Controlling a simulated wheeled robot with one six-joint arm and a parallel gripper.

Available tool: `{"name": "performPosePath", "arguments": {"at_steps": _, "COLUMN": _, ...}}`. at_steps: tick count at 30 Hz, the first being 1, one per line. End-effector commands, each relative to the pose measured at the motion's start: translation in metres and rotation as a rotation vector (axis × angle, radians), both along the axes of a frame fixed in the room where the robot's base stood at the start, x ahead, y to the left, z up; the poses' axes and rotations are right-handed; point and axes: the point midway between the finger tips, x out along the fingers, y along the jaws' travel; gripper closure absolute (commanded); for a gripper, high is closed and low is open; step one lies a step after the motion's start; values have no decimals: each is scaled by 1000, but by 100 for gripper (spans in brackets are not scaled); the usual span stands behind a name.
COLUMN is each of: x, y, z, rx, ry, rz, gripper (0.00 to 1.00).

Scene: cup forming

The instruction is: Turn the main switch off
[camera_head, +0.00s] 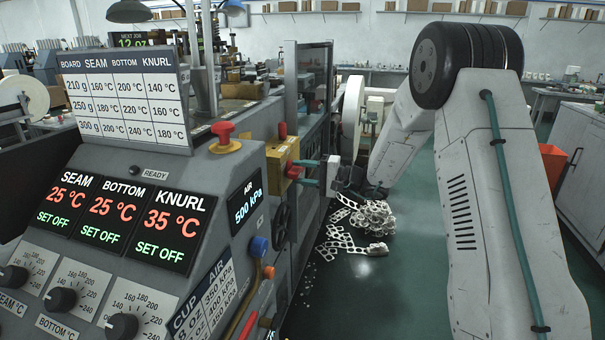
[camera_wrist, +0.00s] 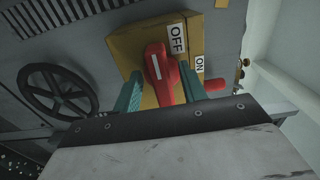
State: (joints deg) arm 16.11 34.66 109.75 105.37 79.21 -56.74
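The main switch is a yellow box (camera_head: 277,160) on the machine's side with a red rotary handle (camera_head: 293,171). In the wrist view, the box (camera_wrist: 125,45) carries an OFF label (camera_wrist: 178,39) and an ON label (camera_wrist: 199,65). The red handle (camera_wrist: 157,65) has a white line; which label it is set to is hard to tell. My gripper (camera_head: 304,173) is at the switch, its teal fingers on either side of the handle. In the wrist view, my gripper (camera_wrist: 160,73) is open, with yellow box showing between the left finger and the handle.
A handwheel (camera_head: 281,226) sits below the switch, and a red knob (camera_head: 282,130) is above it. A red mushroom button on a yellow base (camera_head: 224,133) stands on the console. Scrap webbing (camera_head: 365,220) lies on the green floor. The displays (camera_head: 122,208) read SET OFF.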

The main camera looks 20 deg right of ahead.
Motion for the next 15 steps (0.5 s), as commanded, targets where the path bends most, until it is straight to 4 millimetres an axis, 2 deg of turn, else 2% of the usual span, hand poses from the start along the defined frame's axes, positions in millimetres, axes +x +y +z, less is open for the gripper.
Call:
{"name": "performPosePath", "arguments": {"at_steps": 5, "x": -1, "y": -2, "z": 0, "rx": 0, "ry": 0, "rz": -1, "gripper": 58}}
{"name": "performPosePath", "arguments": {"at_steps": 8, "x": -6, "y": -9, "z": 0, "rx": 0, "ry": 0, "rz": -2, "gripper": 58}}
{"name": "performPosePath", "arguments": {"at_steps": 15, "x": -29, "y": -43, "z": 1, "rx": 0, "ry": 0, "rz": -4, "gripper": 58}}
